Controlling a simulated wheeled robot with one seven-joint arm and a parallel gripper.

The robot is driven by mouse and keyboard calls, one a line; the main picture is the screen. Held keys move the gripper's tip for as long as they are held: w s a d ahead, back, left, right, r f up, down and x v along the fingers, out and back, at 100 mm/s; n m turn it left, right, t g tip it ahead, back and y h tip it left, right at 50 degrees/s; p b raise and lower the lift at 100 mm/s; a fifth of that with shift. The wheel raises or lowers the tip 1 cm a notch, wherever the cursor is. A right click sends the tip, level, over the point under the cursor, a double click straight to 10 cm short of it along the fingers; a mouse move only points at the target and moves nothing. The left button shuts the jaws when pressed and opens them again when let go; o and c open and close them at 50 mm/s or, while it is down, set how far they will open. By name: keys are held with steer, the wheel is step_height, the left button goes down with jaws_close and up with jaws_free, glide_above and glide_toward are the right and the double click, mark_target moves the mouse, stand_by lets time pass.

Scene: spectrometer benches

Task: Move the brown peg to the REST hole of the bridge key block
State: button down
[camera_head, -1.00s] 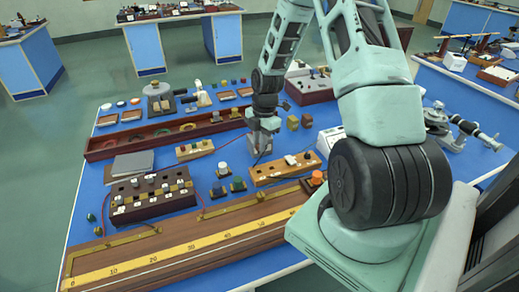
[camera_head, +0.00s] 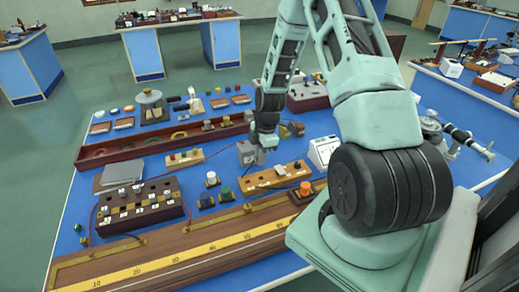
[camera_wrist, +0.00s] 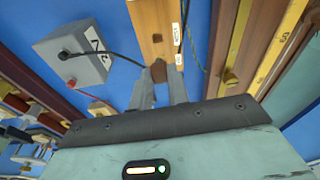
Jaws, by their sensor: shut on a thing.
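The bridge key block (camera_head: 262,182) is a long tan wooden block near the middle of the blue table, with small pieces on its top. In the wrist view its tan top (camera_wrist: 147,14) carries white labels and a dark hole; I cannot read the labels clearly. My gripper (camera_head: 262,163) is just behind the block in the head view. In the wrist view its fingers (camera_wrist: 161,86) are shut on the small brown peg (camera_wrist: 158,71), which shows at the fingertips by the block's near end. I cannot tell whether the peg touches the block. The fingertips are too small to judge in the head view.
A grey box (camera_wrist: 75,57) with a black and a red terminal stands left of the fingers, and a black wire crosses towards the block. A long board with a yellow scale (camera_head: 170,258) lies in front. A dark switch box (camera_head: 140,210) stands left. A white meter (camera_head: 323,150) stands right.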

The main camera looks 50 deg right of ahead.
steer(key=shift+s+d+f+m, duration=0.15)
steer(key=shift+d+f+m, duration=0.15)
steer(key=shift+f, duration=0.15)
steer(key=shift+f+b, duration=2.4)
steer(key=shift+f, duration=0.8)
steer(key=c, duration=1.3)
jaws_free()
steer(key=shift+o, duration=0.2)
steer(key=shift+r, duration=0.1)
step_height(320, 180, up, 17)
steer(key=s+d+b, duration=0.1)
steer(key=d, duration=0.1)
steer(key=shift+d+b, duration=0.15)
steer(key=shift+b, duration=0.25)
